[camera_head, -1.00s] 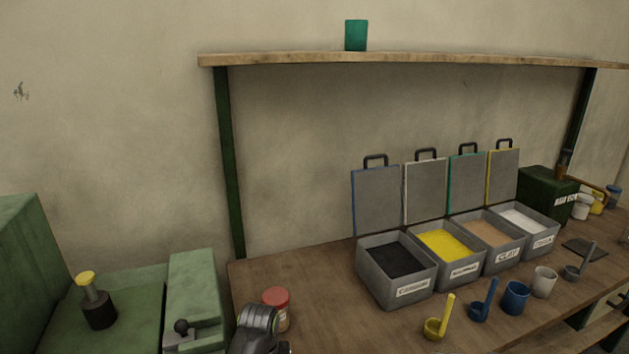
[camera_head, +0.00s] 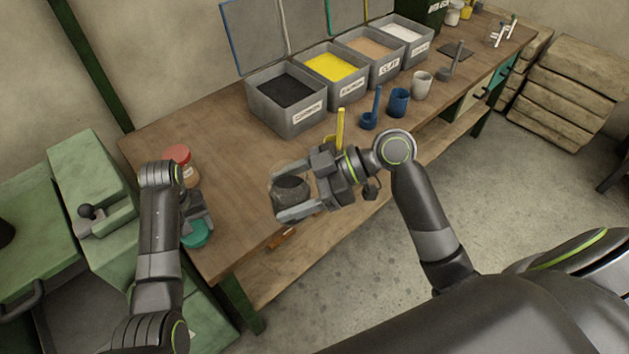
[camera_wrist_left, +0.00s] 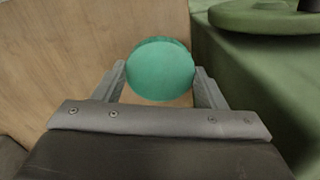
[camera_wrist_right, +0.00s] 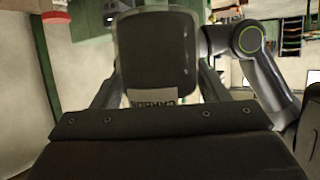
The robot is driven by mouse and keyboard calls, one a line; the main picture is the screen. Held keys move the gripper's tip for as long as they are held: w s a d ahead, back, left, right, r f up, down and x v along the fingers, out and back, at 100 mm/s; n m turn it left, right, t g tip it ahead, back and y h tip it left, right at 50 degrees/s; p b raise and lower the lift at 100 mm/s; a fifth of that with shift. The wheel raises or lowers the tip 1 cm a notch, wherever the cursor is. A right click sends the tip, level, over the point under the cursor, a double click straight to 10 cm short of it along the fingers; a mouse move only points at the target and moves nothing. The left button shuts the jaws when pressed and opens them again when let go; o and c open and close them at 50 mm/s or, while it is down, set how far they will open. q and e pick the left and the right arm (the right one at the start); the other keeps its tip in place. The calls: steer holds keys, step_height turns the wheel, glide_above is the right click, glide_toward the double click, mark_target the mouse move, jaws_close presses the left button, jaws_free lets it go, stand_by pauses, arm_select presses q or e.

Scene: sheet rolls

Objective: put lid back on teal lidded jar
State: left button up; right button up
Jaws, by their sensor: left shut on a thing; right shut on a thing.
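The teal lid (camera_head: 196,235) is in my left gripper (camera_head: 197,218), over the bench's front left edge. In the left wrist view the round lid (camera_wrist_left: 160,72) sits between the two fingertips. My right gripper (camera_head: 280,199) is shut on a clear jar with dark contents (camera_head: 291,187), held near the bench's front edge. The jar (camera_wrist_right: 157,50) also fills the space between the fingers in the right wrist view. Lid and jar are apart, with the lid to the left of the jar. The jar's mouth is hard to make out.
A red-lidded jar (camera_head: 178,154) stands close behind my left gripper. Grey bins (camera_head: 290,122) line the back of the wooden bench (camera_head: 225,150). A yellow scoop (camera_head: 340,128), a blue scoop (camera_head: 369,121) and cups stand along the front. Green machinery (camera_head: 95,180) is at the left.

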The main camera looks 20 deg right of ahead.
steer(key=a+n+g, duration=0.1)
steer(key=a, duration=0.1)
steer(key=a+n+g, duration=0.2)
steer(key=a, duration=0.1)
steer(key=shift+w+a+f+g, duration=0.35)
steer(key=shift+g, duration=0.05)
